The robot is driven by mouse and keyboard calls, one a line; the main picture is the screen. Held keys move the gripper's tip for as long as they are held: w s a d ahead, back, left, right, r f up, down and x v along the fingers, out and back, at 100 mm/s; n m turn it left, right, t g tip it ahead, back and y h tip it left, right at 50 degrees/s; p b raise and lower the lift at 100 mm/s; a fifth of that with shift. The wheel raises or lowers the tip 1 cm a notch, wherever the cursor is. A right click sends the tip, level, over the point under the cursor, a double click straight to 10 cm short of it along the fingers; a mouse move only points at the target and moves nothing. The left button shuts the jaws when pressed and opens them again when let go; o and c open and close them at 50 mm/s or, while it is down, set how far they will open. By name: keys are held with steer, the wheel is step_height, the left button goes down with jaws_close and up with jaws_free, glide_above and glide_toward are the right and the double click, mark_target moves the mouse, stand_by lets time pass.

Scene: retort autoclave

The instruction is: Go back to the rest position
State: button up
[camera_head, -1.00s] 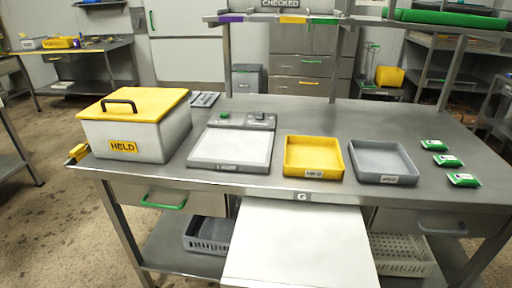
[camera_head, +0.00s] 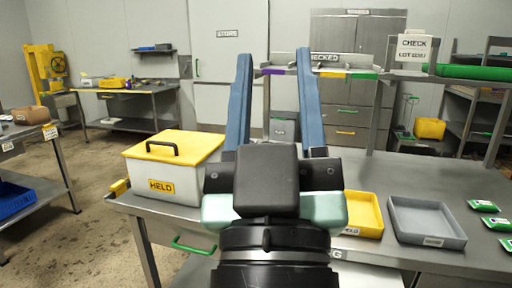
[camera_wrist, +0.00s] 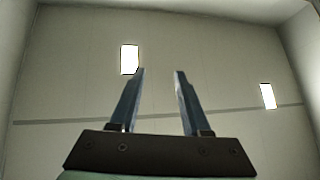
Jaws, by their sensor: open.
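My gripper (camera_head: 272,62) stands raised in the middle of the head view, its two long blue fingers spread apart and pointing up. Nothing is between them. It is in front of the bench and hides part of the bench's middle. In the wrist view my gripper (camera_wrist: 160,72) is also open and empty, facing a pale bare surface with two bright lit panels.
The steel bench (camera_head: 400,258) holds a HELD box (camera_head: 160,186) with a yellow lid, a yellow tray (camera_head: 374,232), a grey tray (camera_head: 428,242) and green packets (camera_head: 484,206) at right. A shelf (camera_head: 300,72) rises behind. Open floor (camera_head: 100,222) lies at left.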

steer(key=s+r+p, duration=0.1)
steer(key=r+p, duration=0.6)
steer(key=r, duration=0.3)
steer(key=s+a+r+m+t+y+p, duration=0.1)
steer(key=s+r+p, duration=0.1)
steer(key=r+p, duration=0.6)
step_height(320, 180, up, 3)
steer(key=shift+a+f, duration=0.15)
steer(key=shift+a, duration=0.15)
steer(key=shift+s+f, duration=0.1)
